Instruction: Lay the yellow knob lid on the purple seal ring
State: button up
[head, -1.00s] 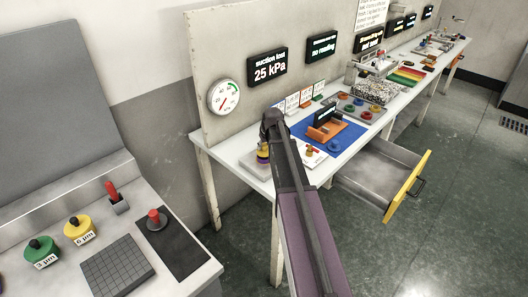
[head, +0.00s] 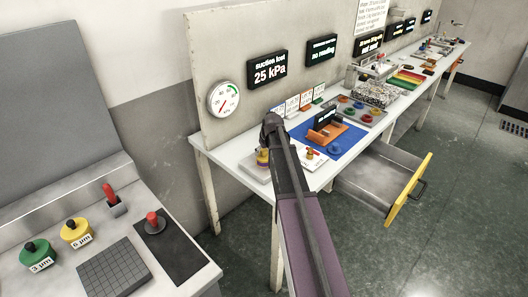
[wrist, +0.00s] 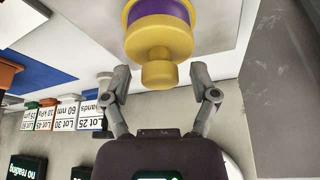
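The yellow knob lid (wrist: 160,45) sits on the purple seal ring (wrist: 165,14) in the wrist view, with its round knob pointing toward my gripper. More yellow shows beyond the ring, cut off by the frame edge. My gripper (wrist: 160,74) is open. Its two fingertips stand on either side of the knob, with a visible gap at each side. In the head view the yellow lid (head: 263,155) shows small beside my arm, on a pale plate at the near end of the long bench. My arm hides the gripper there.
A blue mat (head: 345,146) with an orange stand (head: 324,136) lies beyond the stack. Small lot cards (head: 291,104) line the back panel. An open drawer (head: 426,177) juts out from the bench. A side table (head: 190,272) stands at the near left.

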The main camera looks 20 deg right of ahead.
jog(key=shift+r, duration=0.15)
jog(key=p+v, duration=1.1)
jog(key=v, duration=0.1)
dwell(0.8)
dwell(0.6)
jog(key=s+a+f+g, duration=0.1)
jog(key=s+a+g, duration=0.3)
jog(key=s+a, duration=1.7)
jog(key=shift+a+f+g, duration=0.15)
jog(key=shift+a+g, duration=0.15)
jog(key=shift+a, duration=0.75)
